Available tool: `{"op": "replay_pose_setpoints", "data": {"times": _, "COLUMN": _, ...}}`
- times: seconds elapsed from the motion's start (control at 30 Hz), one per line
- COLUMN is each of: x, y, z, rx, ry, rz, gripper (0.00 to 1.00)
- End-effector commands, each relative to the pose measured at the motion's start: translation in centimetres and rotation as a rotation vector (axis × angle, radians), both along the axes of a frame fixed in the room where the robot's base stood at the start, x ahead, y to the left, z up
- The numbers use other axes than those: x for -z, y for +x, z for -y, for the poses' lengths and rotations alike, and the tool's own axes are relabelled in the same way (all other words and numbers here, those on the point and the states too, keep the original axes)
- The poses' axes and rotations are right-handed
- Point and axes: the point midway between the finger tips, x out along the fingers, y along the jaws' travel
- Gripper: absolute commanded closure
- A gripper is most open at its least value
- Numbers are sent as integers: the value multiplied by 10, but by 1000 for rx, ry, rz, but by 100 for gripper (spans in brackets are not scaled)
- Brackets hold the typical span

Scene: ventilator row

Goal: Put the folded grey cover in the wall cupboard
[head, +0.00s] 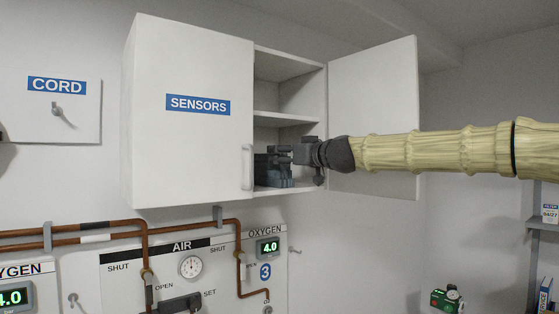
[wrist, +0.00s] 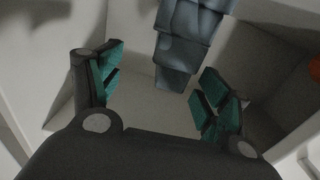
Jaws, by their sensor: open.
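The wall cupboard (head: 185,110) has its left door, marked SENSORS, shut and its right door (head: 375,110) swung wide open. The folded cover (head: 273,181), grey-blue, lies on the cupboard's bottom board, just inside the opening. It also shows in the wrist view as a layered grey bundle (wrist: 185,45), running from the top edge down between the fingers. My gripper (head: 280,157) reaches into the opening from the right, close to the cover. In the wrist view my gripper (wrist: 160,85) is open, its teal pads apart with gaps on both sides of the cover. The cover's far end is cut off.
A middle shelf (head: 285,119) spans the cupboard above my gripper, and the space on it looks empty. The open right door stands behind my forearm. Below are copper pipes (head: 190,222) and a gas panel with an AIR gauge (head: 190,267). A CORD box (head: 50,110) hangs at left.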

Motion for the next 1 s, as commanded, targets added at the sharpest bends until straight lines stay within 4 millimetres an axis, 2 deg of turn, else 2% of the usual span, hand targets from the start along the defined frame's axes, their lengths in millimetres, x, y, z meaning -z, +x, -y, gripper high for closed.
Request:
{"op": "replay_pose_setpoints", "data": {"times": 0.3, "x": 2, "y": -39, "z": 28, "rx": 0, "ry": 0, "rz": 1, "gripper": 23}}
{"op": "replay_pose_setpoints", "data": {"times": 0.5, "x": 1, "y": -57, "z": 40, "rx": 0, "ry": -1, "rz": 2, "gripper": 23}}
{"op": "replay_pose_setpoints", "data": {"times": 0.7, "x": 1, "y": -65, "z": 46, "rx": 0, "ry": 1, "rz": -1, "gripper": 23}}
{"op": "replay_pose_setpoints", "data": {"times": 1.0, "x": 0, "y": -66, "z": 47, "rx": -1, "ry": 1, "rz": -1, "gripper": 23}}
